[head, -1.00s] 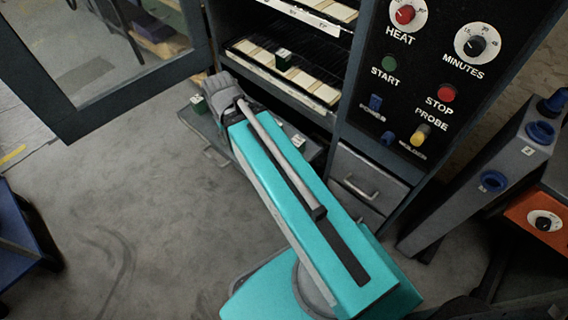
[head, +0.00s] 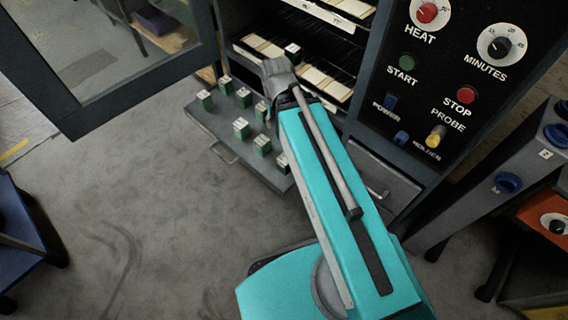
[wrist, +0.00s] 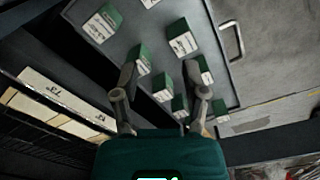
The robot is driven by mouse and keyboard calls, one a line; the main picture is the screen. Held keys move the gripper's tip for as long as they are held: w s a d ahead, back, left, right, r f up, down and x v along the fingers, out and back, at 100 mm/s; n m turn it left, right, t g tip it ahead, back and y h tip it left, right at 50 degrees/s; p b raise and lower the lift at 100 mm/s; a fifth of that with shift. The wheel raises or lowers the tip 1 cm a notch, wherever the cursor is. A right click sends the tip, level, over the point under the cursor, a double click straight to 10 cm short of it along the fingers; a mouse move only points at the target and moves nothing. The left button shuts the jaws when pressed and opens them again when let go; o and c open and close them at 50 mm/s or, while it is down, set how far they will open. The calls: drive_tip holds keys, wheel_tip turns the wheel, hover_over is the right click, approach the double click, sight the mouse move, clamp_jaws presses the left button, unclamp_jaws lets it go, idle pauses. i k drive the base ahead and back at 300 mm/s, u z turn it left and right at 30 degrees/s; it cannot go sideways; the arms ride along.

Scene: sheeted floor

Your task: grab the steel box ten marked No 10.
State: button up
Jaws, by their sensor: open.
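Another small box (head: 293,49) sits alone on the oven shelf. The labels are too small to read, so I cannot tell which is No 10. My gripper (wrist: 160,72) is open and empty, over the drawer; in the wrist view a green-topped box (wrist: 162,88) shows between its fingers and others around them. In the head view the hand is just below the shelf box.
Pale tiles (wrist: 60,98) lie in rows on the oven shelf beside my gripper. The open glass oven door (head: 130,90) stands at left. A control panel (head: 455,75) is at right. A closed drawer (head: 380,178) sits below it.

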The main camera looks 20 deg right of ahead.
sight(282, 164)
drive_tip(key=u, duration=0.95)
drive_tip(key=k, duration=1.2)
drive_tip(key=z, duration=0.55)
